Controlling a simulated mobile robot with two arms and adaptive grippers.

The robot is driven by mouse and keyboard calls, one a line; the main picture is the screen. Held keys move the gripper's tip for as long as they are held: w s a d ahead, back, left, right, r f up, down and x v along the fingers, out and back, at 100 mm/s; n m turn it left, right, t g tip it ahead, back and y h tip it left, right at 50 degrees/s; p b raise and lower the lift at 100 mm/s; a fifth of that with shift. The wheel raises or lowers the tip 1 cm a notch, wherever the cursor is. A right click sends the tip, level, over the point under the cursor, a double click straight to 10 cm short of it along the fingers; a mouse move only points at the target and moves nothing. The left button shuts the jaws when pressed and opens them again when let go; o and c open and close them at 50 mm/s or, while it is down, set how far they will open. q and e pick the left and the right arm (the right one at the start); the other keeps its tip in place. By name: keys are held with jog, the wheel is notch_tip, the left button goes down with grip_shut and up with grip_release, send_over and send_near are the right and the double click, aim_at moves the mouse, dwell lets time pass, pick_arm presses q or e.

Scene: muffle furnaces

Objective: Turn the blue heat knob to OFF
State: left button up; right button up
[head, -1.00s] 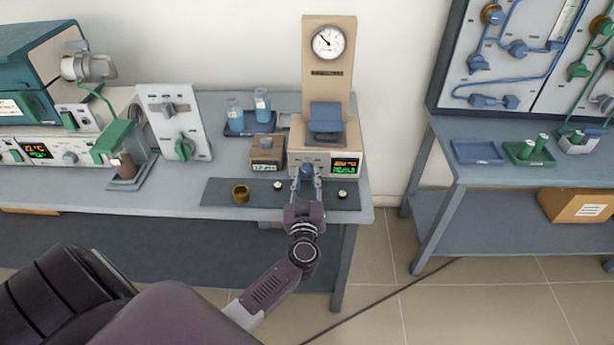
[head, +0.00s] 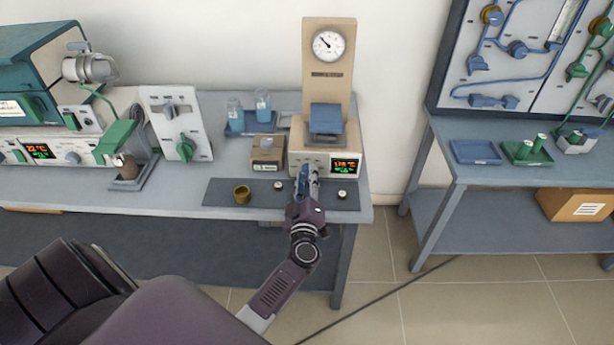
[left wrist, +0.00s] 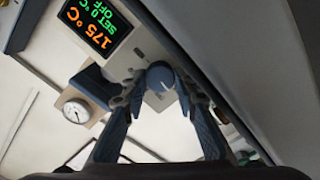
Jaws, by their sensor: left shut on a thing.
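The blue heat knob (left wrist: 160,77) has a pale pointer line and sits on the front panel of the beige unit (head: 341,60). In the left wrist view it lies between my left gripper's fingertips (left wrist: 157,84), which are closed on its sides. The display (left wrist: 97,25) beside it reads 175 °C in orange, with SET 0 °C and OFF in green. In the head view my left gripper (head: 307,172) reaches the panel left of the display (head: 345,166) and hides the knob. My right gripper is in neither view.
A dark mat (head: 221,193) with a brass cup (head: 242,194) and small white-topped pieces lies before the unit. A brown box (head: 268,152) stands to its left, with a tray of blue bottles (head: 262,105) behind. Floor separates this bench from the right bench (head: 460,180).

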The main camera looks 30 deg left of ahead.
pick_arm(q)
jog(key=shift+f+n, duration=0.1)
jog(key=shift+n, duration=0.5)
jog(key=o, duration=1.1)
jog(key=shift+o, duration=0.2)
